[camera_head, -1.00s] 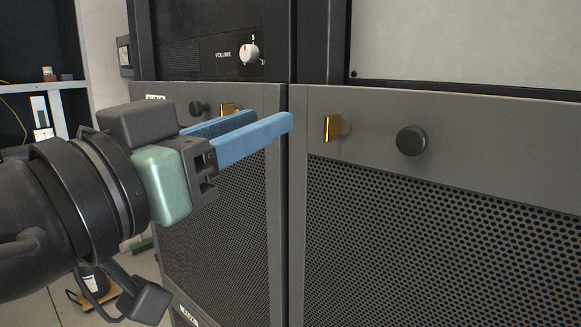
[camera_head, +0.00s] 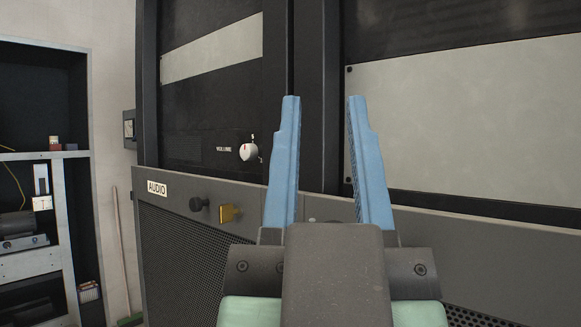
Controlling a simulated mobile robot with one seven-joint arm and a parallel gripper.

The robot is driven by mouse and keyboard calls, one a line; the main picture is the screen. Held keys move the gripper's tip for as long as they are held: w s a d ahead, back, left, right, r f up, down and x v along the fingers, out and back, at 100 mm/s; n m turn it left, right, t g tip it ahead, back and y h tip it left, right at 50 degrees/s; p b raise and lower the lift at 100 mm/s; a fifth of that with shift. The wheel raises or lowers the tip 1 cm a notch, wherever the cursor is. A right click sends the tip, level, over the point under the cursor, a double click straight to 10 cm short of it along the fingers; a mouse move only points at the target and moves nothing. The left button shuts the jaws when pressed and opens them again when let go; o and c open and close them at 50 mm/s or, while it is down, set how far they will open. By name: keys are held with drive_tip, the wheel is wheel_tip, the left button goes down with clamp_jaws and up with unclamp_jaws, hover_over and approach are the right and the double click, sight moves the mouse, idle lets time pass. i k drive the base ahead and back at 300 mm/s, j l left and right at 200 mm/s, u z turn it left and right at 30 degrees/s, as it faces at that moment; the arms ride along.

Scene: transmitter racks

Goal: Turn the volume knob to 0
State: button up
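My gripper (camera_head: 321,98) is in front of the racks, to the right of the knob in the picture. Its two blue fingers point upward and stand apart with nothing between them. They are not touching the knob.
The right rack has a pale blank panel (camera_head: 470,125). Shelves (camera_head: 30,260) stand at the far left.

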sight(248, 151)
drive_tip(key=i+j+u, duration=0.55)
drive_tip(key=i+u, duration=0.25)
drive_tip(key=i, duration=0.15)
